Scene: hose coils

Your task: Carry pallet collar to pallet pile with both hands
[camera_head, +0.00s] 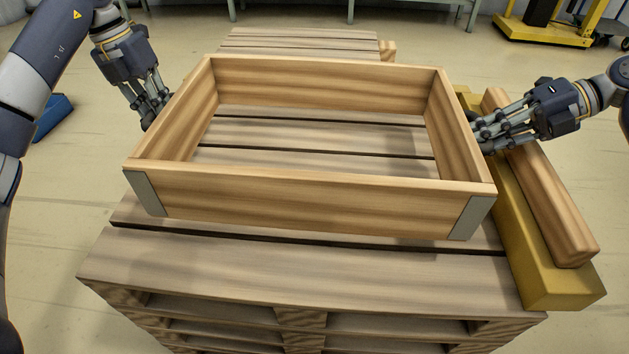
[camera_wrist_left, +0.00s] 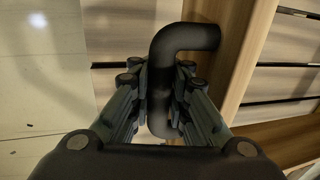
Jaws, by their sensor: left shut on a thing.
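The pallet collar (camera_head: 300,203), a rectangular wooden frame with grey metal corners, is level over the top of the pallet pile (camera_head: 290,265). Whether it touches the boards or hangs just above them is hard to tell. My left gripper (camera_head: 150,118) is at the collar's left wall. In the left wrist view my left gripper (camera_wrist_left: 163,105) is shut on the black bent handle (camera_wrist_left: 187,38) on that wall. My right gripper (camera_head: 482,130) is at the outside of the right wall; its fingertips and any handle there are hidden, so its grip is unclear.
A yellow beam (camera_head: 548,283) and a rounded wooden beam (camera_head: 555,215) lie along the pile's right side. Another stack of boards (camera_head: 300,42) stands behind the collar. A blue object (camera_head: 53,117) is on the floor at left, and yellow equipment (camera_head: 545,30) stands at back right.

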